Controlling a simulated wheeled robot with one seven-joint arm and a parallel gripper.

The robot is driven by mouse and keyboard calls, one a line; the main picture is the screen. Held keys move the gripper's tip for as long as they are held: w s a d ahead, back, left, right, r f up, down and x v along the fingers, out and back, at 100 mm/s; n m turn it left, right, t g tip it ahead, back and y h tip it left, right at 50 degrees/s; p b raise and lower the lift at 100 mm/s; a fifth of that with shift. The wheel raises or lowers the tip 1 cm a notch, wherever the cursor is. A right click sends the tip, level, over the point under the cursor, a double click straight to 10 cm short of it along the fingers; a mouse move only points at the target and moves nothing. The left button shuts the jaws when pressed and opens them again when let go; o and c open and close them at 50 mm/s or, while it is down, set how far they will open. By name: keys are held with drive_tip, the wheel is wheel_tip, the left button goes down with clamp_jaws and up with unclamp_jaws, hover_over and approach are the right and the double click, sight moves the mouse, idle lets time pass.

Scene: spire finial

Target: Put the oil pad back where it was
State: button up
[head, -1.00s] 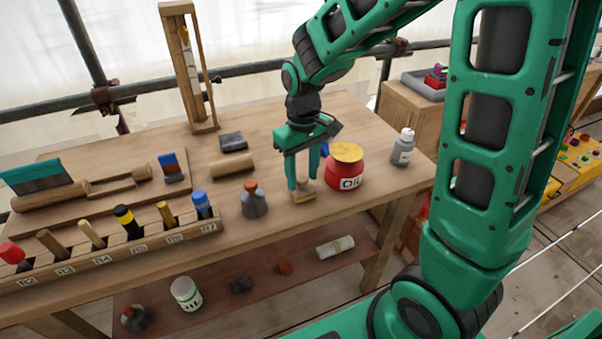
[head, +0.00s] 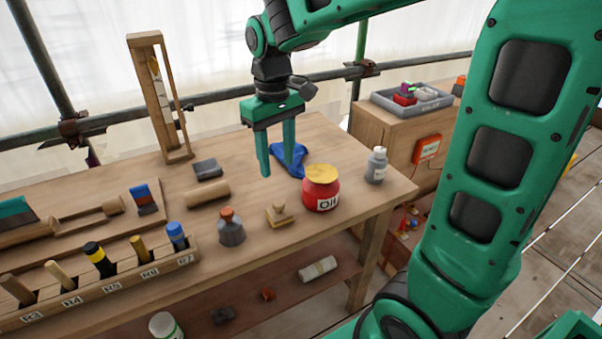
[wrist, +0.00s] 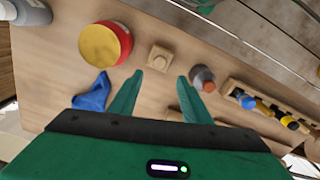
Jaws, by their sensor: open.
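A small wooden block with a knob on top (head: 279,214), which looks like the oil pad, stands upright on the bench, between the red oil jar and a grey bottle. It also shows in the wrist view (wrist: 159,57), just beyond my fingertips. My gripper (head: 281,172) is open and empty, raised above the bench and apart from the block; its two fingers also show in the wrist view (wrist: 160,80). The red jar (head: 321,194), labelled "Oil", has a yellow top and stands right of the block.
A grey bottle with an orange cap (head: 231,228) stands left of the block. A blue cloth (head: 289,158) lies behind the jar. A grey bottle (head: 376,166) stands at the right. A rack of handled tools (head: 110,283) runs along the front left.

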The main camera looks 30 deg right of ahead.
drive_tip(key=s+d+f+m, duration=0.2)
drive_tip(key=s+d+m, duration=0.2)
drive_tip(key=s+d, duration=0.4)
drive_tip(key=s+d+f+m, duration=0.2)
drive_tip(key=s+d+m, duration=0.3)
drive_tip(key=s+d, duration=0.4)
drive_tip(key=s, duration=0.6)
drive_tip(key=shift+d+f, duration=0.1)
